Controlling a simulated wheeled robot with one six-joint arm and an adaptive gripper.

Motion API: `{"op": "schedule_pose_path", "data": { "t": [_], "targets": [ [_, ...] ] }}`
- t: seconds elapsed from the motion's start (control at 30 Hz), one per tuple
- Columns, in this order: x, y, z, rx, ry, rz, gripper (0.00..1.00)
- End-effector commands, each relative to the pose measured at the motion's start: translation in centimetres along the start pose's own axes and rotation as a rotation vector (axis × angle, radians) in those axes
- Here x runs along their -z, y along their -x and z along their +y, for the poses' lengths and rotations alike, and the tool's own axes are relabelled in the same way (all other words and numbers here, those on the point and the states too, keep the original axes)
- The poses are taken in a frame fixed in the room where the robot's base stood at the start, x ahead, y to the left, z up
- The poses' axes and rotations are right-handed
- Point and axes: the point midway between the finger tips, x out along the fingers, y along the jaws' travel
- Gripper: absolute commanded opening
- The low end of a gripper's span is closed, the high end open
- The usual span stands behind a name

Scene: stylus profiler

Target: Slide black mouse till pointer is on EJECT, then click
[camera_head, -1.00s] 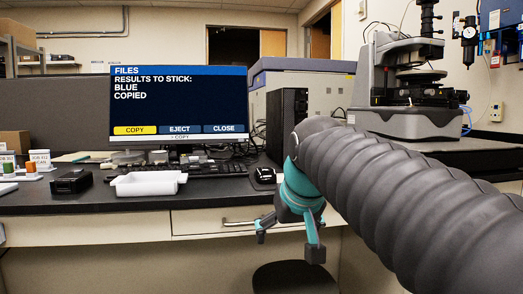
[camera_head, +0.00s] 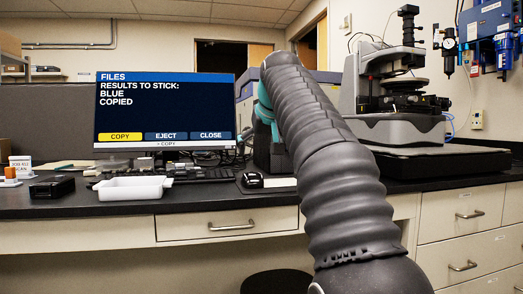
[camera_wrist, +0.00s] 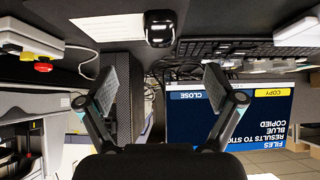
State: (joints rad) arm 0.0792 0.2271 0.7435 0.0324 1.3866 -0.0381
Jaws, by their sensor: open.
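The black mouse (camera_head: 253,180) lies at the left end of a pale pad on the bench; it also shows at the top of the wrist view (camera_wrist: 160,28). The monitor (camera_head: 165,88) reads "RESULTS TO STICK: BLUE COPIED". Its COPY button (camera_head: 120,137) is yellow; the EJECT button (camera_head: 166,136) and CLOSE button (camera_head: 212,135) are blue. A line below reads COPY. I cannot make out a separate pointer. My gripper (camera_wrist: 160,88) is open and empty, its fingers apart, with the mouse beyond them. In the head view my arm hides the fingers.
A keyboard (camera_head: 205,174) lies left of the mouse. A white tray (camera_head: 133,189) and a black box (camera_head: 52,187) stand further left. A dark computer tower (camera_wrist: 128,85) stands behind the mouse area. The profiler (camera_head: 400,100) stands at right.

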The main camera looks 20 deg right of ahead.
Motion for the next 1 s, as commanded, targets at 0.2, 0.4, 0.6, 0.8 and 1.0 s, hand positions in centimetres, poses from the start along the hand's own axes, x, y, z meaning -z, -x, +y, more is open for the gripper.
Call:
{"op": "schedule_pose_path", "data": {
  "t": [0.2,0.4,0.6,0.8,1.0],
  "targets": [
    [-0.2,-3.2,0.0,0.000,0.000,-0.003,0.91],
    [-0.2,-6.5,0.0,0.000,0.000,-0.002,0.91],
    [-0.2,-9.8,0.0,0.000,0.000,-0.001,0.91],
    [-0.1,-12.2,0.0,0.000,0.000,0.000,0.91],
    [-0.1,-13.1,0.0,0.000,0.000,0.001,0.91]
  ]
}}
